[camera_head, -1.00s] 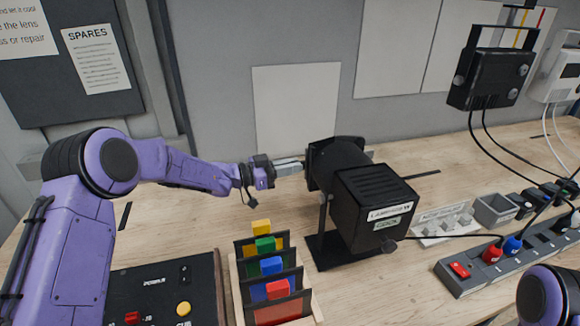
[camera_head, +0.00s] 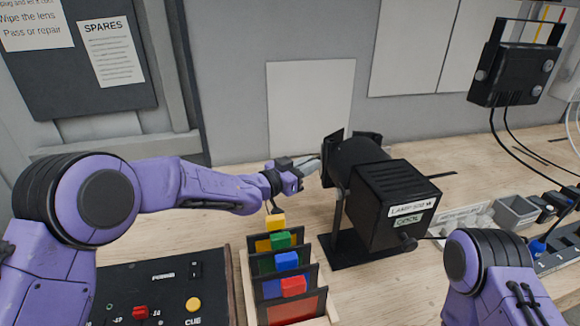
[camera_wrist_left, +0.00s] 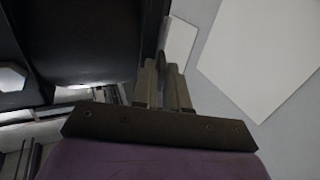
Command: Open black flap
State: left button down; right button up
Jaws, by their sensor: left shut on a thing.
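A black lamp (camera_head: 392,203) stands on the bench in the head view, its front end facing the back wall. A black flap (camera_head: 332,150) sits at the left side of the front end. My left gripper (camera_head: 313,165) is at the flap's edge, with its fingers shut on it. In the left wrist view the two fingers (camera_wrist_left: 165,80) are close together, with a thin dark edge of the flap (camera_wrist_left: 164,42) between them. The dark lamp body (camera_wrist_left: 80,40) fills the upper left there. My right gripper is out of view.
A rack (camera_head: 245,285) of coloured filter cards stands in front of the lamp. A black control box (camera_head: 165,290) is at the lower left. A second lamp (camera_head: 512,75) hangs at the upper right.

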pick_arm(q)
jog(key=c, duration=1.2)
grip_release()
jog(key=shift+d, duration=0.15)
jog(key=shift+c, duration=0.2)
jog(key=b+v, duration=0.3)
jog(key=v, duration=0.7)
jog(key=shift+s+a, duration=0.2)
jog(key=shift+a, duration=0.05)
